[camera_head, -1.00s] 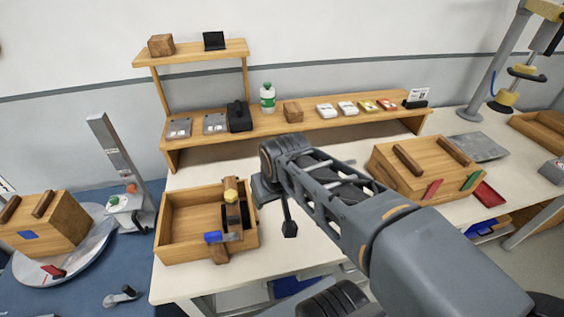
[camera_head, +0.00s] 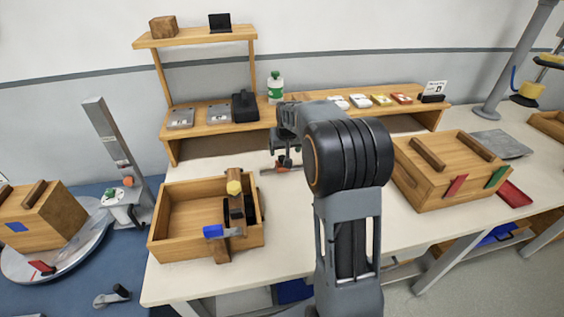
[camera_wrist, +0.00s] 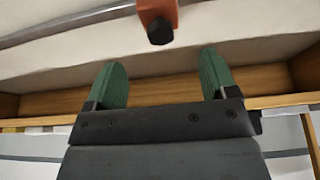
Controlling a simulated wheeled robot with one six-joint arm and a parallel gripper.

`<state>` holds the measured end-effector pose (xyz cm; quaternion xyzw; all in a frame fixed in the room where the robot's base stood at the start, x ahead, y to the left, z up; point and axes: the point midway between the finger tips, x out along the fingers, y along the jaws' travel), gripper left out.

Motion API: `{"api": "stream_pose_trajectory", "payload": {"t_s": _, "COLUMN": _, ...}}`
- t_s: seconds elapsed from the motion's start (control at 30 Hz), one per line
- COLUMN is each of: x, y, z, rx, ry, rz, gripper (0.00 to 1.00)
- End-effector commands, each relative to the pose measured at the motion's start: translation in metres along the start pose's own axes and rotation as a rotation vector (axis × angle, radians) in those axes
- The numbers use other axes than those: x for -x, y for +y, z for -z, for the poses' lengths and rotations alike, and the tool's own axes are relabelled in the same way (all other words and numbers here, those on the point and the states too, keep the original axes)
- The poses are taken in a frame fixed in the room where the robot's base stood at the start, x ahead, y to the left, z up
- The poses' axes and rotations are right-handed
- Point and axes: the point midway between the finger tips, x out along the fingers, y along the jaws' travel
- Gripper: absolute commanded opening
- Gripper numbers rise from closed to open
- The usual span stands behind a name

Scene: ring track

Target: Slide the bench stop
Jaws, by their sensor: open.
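The bench stop appears to be the orange block with a black knob (camera_wrist: 158,18) at the top of the wrist view. A grey rail (camera_wrist: 60,28) runs beside it across the pale bench top. In the head view a small orange piece (camera_head: 287,168) shows below my gripper (camera_head: 286,157), partly hidden by it. My gripper's green fingers (camera_wrist: 161,62) are open and empty in the wrist view. The orange block lies beyond the fingertips, roughly centred on the gap, and looks apart from them.
An open wooden box (camera_head: 185,215) with a blue-ended clamp (camera_head: 213,232) stands left of my arm. A closed wooden box (camera_head: 452,172) stands right. A wooden shelf (camera_head: 200,128) with a bottle (camera_head: 275,87) and small packs runs along the back. Bench top is clear around the gripper.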

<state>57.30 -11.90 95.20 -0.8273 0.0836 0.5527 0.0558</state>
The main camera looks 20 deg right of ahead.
Motion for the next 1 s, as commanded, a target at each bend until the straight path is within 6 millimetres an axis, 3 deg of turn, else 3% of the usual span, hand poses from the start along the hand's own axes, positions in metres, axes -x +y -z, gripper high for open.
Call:
{"api": "stream_pose_trajectory", "payload": {"t_s": 0.2, "x": -0.044, "y": -0.001, "z": -0.001, "rx": 0.001, "ry": -0.003, "rz": 0.001, "gripper": 0.79}}
{"api": "stream_pose_trajectory", "payload": {"t_s": 0.5, "x": -0.081, "y": -0.001, "z": -0.001, "rx": 0.001, "ry": -0.001, "rz": 0.001, "gripper": 0.79}}
{"api": "stream_pose_trajectory", "payload": {"t_s": 1.0, "x": -0.091, "y": -0.001, "z": 0.0, "rx": 0.001, "ry": 0.001, "rz": 0.001, "gripper": 0.79}}
